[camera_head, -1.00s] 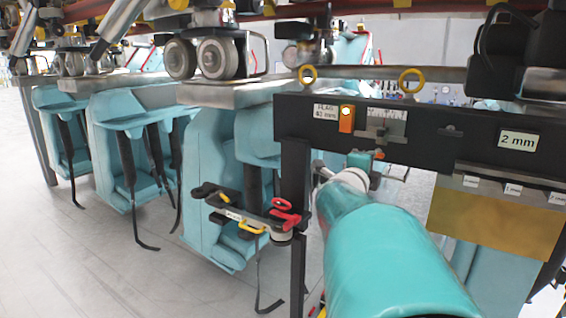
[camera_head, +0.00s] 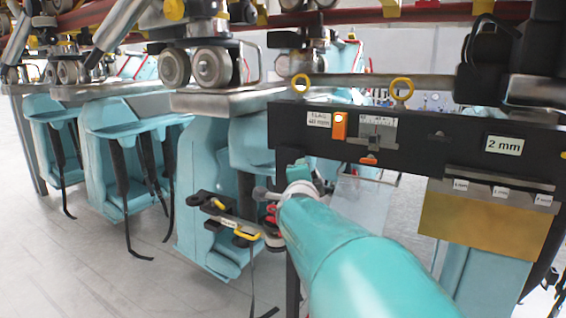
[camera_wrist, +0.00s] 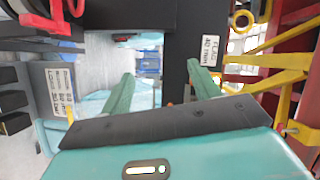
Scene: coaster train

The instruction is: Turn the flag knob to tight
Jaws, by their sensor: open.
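The black gauge bar (camera_head: 420,145) carries a "FLAG" label (camera_head: 320,120), an orange block with a lit spot (camera_head: 339,126) and a scale with a grey slider (camera_head: 377,135). A small orange tab (camera_head: 369,161) hangs under the slider; I cannot tell for sure which part is the flag knob or how it is set. My gripper (camera_head: 296,170) is below the bar's left end, left of the orange tab. In the wrist view my gripper (camera_wrist: 160,72) has two green fingers apart with nothing seen between them. The FLAG label (camera_wrist: 210,50) is beyond the right finger.
A brass plate (camera_head: 480,222) hangs at right under the bar. Floor (camera_head: 90,270) is open at lower left.

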